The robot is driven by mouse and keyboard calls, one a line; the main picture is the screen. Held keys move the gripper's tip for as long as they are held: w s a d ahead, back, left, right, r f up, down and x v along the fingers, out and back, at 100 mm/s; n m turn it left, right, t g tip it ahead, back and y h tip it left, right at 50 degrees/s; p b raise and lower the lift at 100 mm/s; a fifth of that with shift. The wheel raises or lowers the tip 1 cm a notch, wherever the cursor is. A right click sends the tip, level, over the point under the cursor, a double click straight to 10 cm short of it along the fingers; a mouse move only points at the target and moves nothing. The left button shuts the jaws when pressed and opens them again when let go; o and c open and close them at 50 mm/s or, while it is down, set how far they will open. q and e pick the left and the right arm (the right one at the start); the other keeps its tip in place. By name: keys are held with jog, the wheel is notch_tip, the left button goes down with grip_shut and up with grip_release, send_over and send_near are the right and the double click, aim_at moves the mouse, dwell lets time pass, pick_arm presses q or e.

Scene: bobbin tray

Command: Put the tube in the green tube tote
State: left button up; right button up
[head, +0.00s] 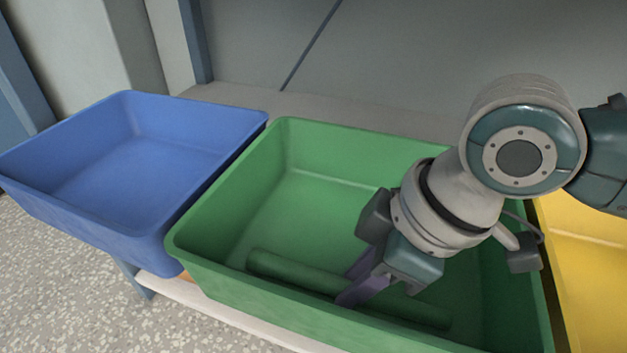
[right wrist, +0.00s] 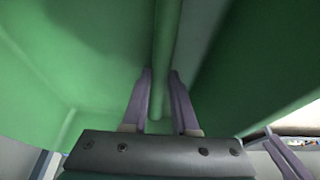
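The green tube (head: 290,273) lies inside the green tube tote (head: 222,208), along its near wall. Its colour is close to the tote's. My right gripper (head: 352,283) reaches down into the tote, its purple fingers around the middle of the tube. In the right wrist view the tube (right wrist: 163,45) runs between the two fingers (right wrist: 161,75), which look slightly apart from it. Part of the tube is hidden behind the fingers in the head view. A purple piece at the lower right of the right wrist view looks like my left gripper (right wrist: 286,155); its opening is unclear.
A blue tote (head: 135,165), empty, stands to the left of the green one. A yellow tote (head: 590,255) stands to the right, partly behind my right arm. A grey wall rises behind them. The rest of the green tote's floor that shows is clear.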

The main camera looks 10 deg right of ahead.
jog(key=o, duration=0.5)
jog(key=shift+r, duration=0.35)
jog(key=p+v, duration=0.7)
jog(key=v, duration=0.4)
jog(key=s+a+m, duration=0.1)
jog(key=s+a+m+t, duration=0.1)
jog(key=s, duration=0.1)
jog(key=s+a, duration=0.1)
jog(key=a, duration=0.1)
jog(key=shift+s+r+m+y, duration=0.3)
jog(key=shift+s+m, duration=0.1)
jog(key=s+d+m+h, duration=0.1)
jog(key=s+d+m, duration=0.1)
jog(key=d, duration=0.1)
jog(key=s+d+m+h, duration=0.1)
jog(key=s+d+m, duration=0.1)
jog(key=s+d, duration=0.1)
jog(key=s+d+f+m+h, duration=0.1)
jog(key=s+d+m, duration=0.1)
jog(key=shift+s+d+h, duration=0.2)
jog(key=shift+d+h, duration=0.2)
